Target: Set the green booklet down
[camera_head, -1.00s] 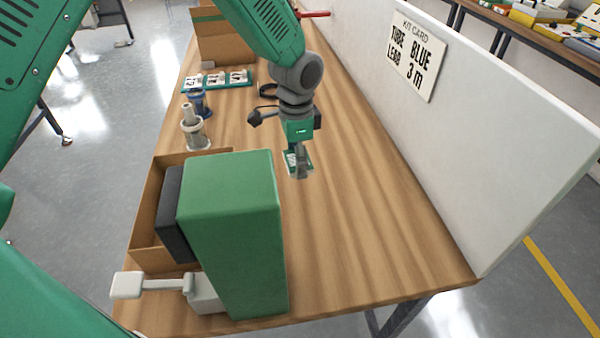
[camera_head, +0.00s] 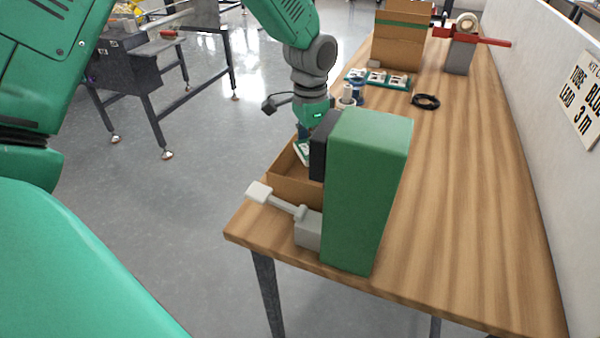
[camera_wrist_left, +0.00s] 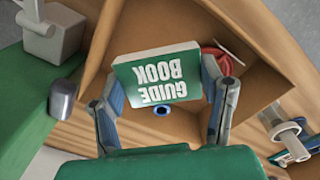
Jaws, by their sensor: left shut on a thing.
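The green booklet (camera_wrist_left: 158,77), marked GUIDE BOOK, is held between the two fingers of my left gripper (camera_wrist_left: 160,92) in the left wrist view. The gripper is shut on it. Below it is an open cardboard box (camera_wrist_left: 258,88). In the head view my left gripper (camera_head: 304,136) is over the box (camera_head: 288,188), beside the green machine, and a small part of the booklet (camera_head: 303,152) shows. The machine hides part of the box, so I cannot tell how high the booklet is above its floor. My right gripper is not in view.
The green machine (camera_head: 368,190) with a grey lever (camera_head: 275,202) stands against the box. Inside the box are a red coil (camera_wrist_left: 222,62) and a blue round thing (camera_wrist_left: 162,110). Spools, cards (camera_head: 377,79) and a black coil (camera_head: 426,101) lie farther back. The table's right side is clear.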

